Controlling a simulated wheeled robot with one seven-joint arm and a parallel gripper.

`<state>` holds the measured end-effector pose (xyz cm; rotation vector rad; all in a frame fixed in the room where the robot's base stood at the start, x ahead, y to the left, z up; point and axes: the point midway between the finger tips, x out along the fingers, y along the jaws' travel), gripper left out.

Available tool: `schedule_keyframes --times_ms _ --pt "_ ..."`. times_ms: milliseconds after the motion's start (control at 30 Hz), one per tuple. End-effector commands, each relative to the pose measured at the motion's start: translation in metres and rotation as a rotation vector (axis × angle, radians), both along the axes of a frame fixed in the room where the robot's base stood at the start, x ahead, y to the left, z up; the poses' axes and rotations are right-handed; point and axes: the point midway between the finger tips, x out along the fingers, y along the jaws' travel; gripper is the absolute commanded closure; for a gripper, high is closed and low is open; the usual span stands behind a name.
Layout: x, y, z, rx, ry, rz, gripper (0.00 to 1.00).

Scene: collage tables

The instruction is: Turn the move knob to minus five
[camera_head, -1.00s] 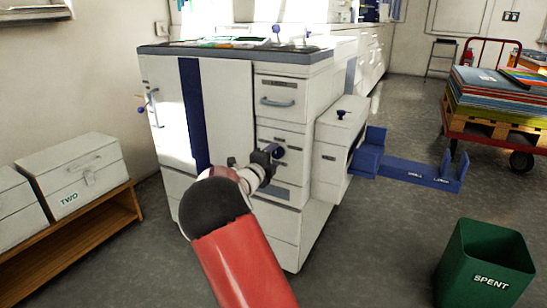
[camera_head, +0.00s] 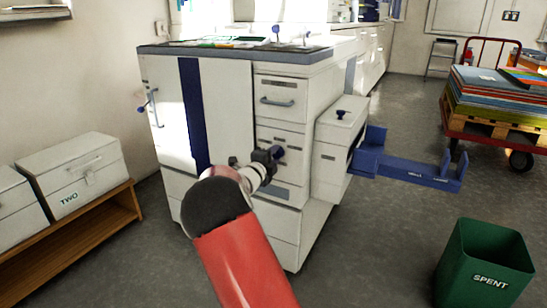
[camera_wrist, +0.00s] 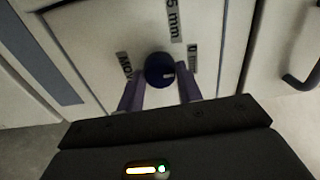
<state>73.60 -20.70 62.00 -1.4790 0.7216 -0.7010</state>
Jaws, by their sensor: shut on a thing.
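The move knob (camera_wrist: 160,68) is dark blue and round, on a pale panel of the white machine, with a small light mark at its lower right. Labels surround it: one reads "5 mm" (camera_wrist: 173,20) above, one partly cut-off label (camera_wrist: 193,58) is to the right, and one (camera_wrist: 124,65) is to the left. My gripper (camera_wrist: 160,88) has a finger on each side of the knob and is shut on it. In the head view, my gripper (camera_head: 268,160) is at the knob (camera_head: 279,152) on the cabinet front; the fingers hide part of it.
A white side box (camera_head: 330,160) with a blue tray (camera_head: 410,170) juts out right of the knob. A drawer handle (camera_head: 278,102) is above it. A green bin (camera_head: 485,262) stands at lower right, and a low wooden shelf (camera_head: 75,240) at left. Grey floor between is clear.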

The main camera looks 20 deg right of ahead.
Motion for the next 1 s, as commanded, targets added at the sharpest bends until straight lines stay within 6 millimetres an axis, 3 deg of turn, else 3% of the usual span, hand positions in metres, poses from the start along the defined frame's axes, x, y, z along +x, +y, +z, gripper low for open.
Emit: schedule_keyframes --times_ms 1000 --pt "-0.0002 0.0000 0.0016 -0.500 0.644 0.000 0.87"
